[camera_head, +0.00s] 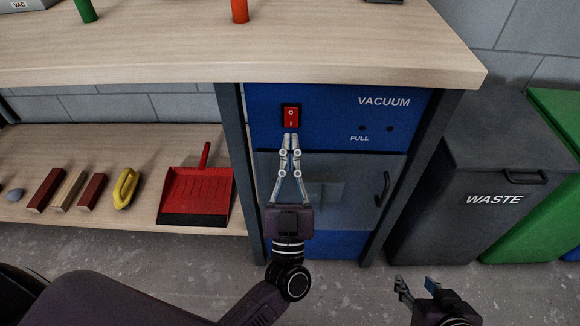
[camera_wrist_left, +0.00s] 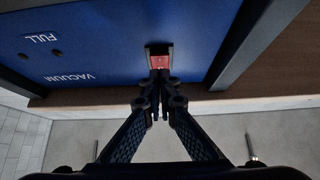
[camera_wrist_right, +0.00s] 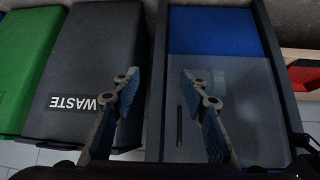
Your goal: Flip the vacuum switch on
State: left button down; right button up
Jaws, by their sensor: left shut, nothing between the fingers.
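The red vacuum switch (camera_head: 291,117) is a rocker in a black frame on the blue panel (camera_head: 330,117) marked VACUUM and FULL, below the bench top. My left gripper (camera_head: 291,137) is shut and empty, its fingertips just below the switch in the head view. In the left wrist view the switch (camera_wrist_left: 159,61) shows just beyond the shut fingertips (camera_wrist_left: 158,88). I cannot tell whether they touch it. My right gripper (camera_head: 416,282) is open and empty, low at the right; its spread fingers (camera_wrist_right: 171,85) also show in the right wrist view.
The wooden bench top (camera_head: 300,60) overhangs the panel. Below the panel is a translucent door with a dark handle (camera_head: 382,188). The grey waste bin (camera_head: 480,160) and a green bin (camera_head: 560,115) stand right. A red dustpan (camera_head: 195,190) and yellow-handled brush (camera_head: 126,188) lie on the left shelf.

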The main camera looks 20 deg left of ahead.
pick_arm(q)
jog(key=shift+w+a+f, duration=0.1)
jog(key=shift+w+a, duration=0.15)
jog(key=shift+w, duration=0.6)
pick_arm(e)
jog(key=shift+w+a+r+t, duration=0.25)
jog(key=shift+w+r+t, duration=0.15)
jog(key=shift+w+r, duration=0.15)
jog(key=shift+w+a+r+t, duration=0.2)
jog(key=shift+w+r+t, duration=0.2)
jog(key=shift+w, duration=0.25)
pick_arm(q)
jog(key=shift+f+b, duration=0.1)
jog(key=shift+b, duration=0.2)
jog(key=shift+w+a+f+t+b, duration=0.15)
jog(key=shift+w+t+b, duration=0.35)
jog(key=shift+b, duration=0.55)
pick_arm(e)
jog(key=w+a+r+t+y, duration=0.2)
jog(key=w+r+t, duration=0.3)
jog(key=r, duration=0.4)
jog(key=shift+w+a+r+t, duration=0.3)
jog(key=shift+w+a+r, duration=0.15)
jog(key=shift+w, duration=0.15)
